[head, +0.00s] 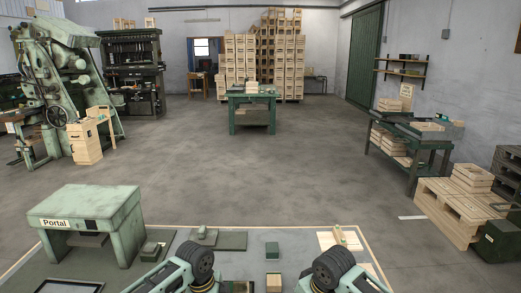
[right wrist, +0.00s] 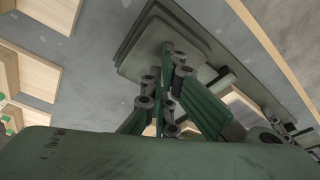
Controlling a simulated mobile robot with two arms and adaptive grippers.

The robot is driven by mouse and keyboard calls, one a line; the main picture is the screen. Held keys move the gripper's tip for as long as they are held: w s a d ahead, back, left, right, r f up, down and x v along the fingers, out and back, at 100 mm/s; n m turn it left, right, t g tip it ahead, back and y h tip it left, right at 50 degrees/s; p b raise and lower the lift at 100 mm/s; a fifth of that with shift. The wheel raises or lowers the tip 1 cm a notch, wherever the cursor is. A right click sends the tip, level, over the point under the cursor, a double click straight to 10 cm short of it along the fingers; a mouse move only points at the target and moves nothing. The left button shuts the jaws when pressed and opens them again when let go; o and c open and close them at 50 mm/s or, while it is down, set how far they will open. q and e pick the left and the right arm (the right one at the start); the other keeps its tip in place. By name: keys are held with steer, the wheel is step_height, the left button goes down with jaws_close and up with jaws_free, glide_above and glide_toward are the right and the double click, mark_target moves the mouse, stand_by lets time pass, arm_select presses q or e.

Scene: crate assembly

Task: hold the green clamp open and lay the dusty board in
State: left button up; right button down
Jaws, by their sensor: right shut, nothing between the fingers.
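My right gripper (right wrist: 170,60) shows in the right wrist view, its green and black fingers drawn together with nothing between them. Beyond the fingers is a flat grey-green plate (right wrist: 135,62); I cannot tell whether they touch it. In the head view my two arms enter at the bottom, and both grippers are hidden there. A small green fixture (head: 203,235) on a flat dark green plate (head: 232,241) may be the clamp, but its jaws are too small to make out. I cannot single out the dusty board. A pale wooden board (head: 327,240) lies at the mat's right.
The grey mat (head: 310,267) has a pale wooden edge. A green stand marked Portal (head: 90,207) stands at its left. A green block (head: 272,249) and a wooden block (head: 274,282) sit between my arms. A pallet (head: 450,217) stands right; open floor lies beyond.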

steer(key=shift+s+d+f, duration=0.1)
steer(key=shift+f, duration=0.1)
arm_select(q)
steer(key=o, duration=1.3)
steer(key=shift+r, duration=4)
steer(key=shift+r, duration=0.15)
arm_select(e)
steer(key=shift+r, duration=0.2)
steer(key=shift+w+p+v, duration=0.15)
steer(key=shift+p+v, duration=0.55)
steer(key=shift+p, duration=0.15)
steer(key=shift+w+p+v, duration=0.15)
steer(key=shift+p+v, duration=0.5)
steer(key=shift+p, duration=0.2)
arm_select(q)
step_height(320, 180, up, 10)
steer(key=p, duration=0.6)
steer(key=shift+f, duration=0.25)
arm_select(e)
steer(key=w+v, duration=0.1)
steer(key=v, duration=0.5)
steer(key=shift+w+a, duration=0.25)
steer(key=shift+a, duration=0.35)
arm_select(q)
steer(key=shift+r+p, duration=0.1)
steer(key=shift+p, duration=0.3)
arm_select(e)
steer(key=shift+r, duration=0.25)
